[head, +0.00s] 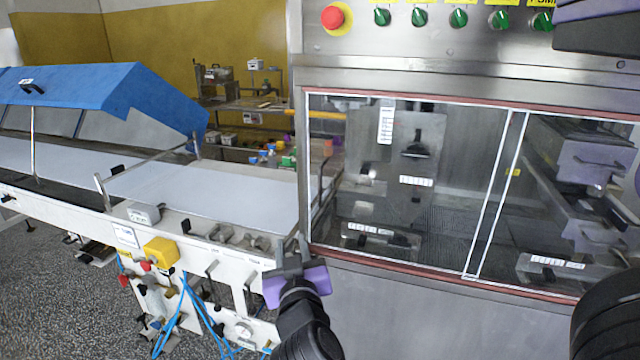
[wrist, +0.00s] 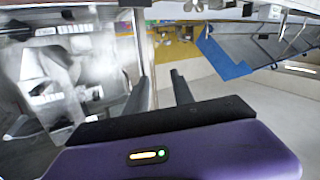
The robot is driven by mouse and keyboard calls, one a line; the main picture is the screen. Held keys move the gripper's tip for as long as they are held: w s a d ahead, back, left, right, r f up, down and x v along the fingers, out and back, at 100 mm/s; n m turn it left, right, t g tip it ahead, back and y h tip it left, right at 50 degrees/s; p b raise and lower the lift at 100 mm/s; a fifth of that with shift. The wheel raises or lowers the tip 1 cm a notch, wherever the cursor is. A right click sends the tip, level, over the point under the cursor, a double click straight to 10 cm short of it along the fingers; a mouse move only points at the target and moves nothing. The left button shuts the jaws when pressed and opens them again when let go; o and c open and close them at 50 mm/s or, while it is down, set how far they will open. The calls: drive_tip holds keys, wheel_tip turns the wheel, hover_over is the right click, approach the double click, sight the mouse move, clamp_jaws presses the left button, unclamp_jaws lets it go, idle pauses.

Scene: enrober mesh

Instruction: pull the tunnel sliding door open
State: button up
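The tunnel sliding door is a clear pane with a thin white edge (head: 497,190), in the steel cabinet's front in the head view. The left pane spans the opening's left part, and a second clear pane (head: 590,200) lies to its right. They meet at a slanting white double edge. I cannot make out a definite door handle. My gripper (head: 291,245), with a purple body, is at the opening's lower left corner, apart from the white double edge. In the wrist view its dark fingers (wrist: 158,85) look apart with nothing between them. Whether they touch the frame is unclear.
A white conveyor belt (head: 215,192) runs left from the cabinet, with a blue cover (head: 75,84) beyond. Above the panes is a panel with a red stop button (head: 334,17) and several green knobs. Blue hoses (head: 183,315) hang below the conveyor.

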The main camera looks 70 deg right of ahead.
sight(320, 183)
drive_tip(key=d+r+m+g+h+p, duration=0.1)
drive_tip(key=d+r, duration=0.2)
drive_tip(key=d, duration=0.1)
drive_tip(key=d+r+m+g+h+p, duration=0.1)
drive_tip(key=d+r+m+g, duration=0.1)
drive_tip(key=d+r, duration=0.1)
drive_tip(key=d+r+m+g+p, duration=0.1)
drive_tip(key=d+r+m, duration=0.1)
drive_tip(key=d, duration=0.3)
drive_tip(key=shift+s+d+r+h, duration=0.1)
drive_tip(key=shift+s+r+h, duration=0.25)
drive_tip(key=shift+r+h, duration=0.05)
drive_tip(key=shift+w+d+f, duration=0.15)
drive_tip(key=shift+w+d, duration=0.1)
drive_tip(key=shift+d, duration=0.4)
clamp_jaws()
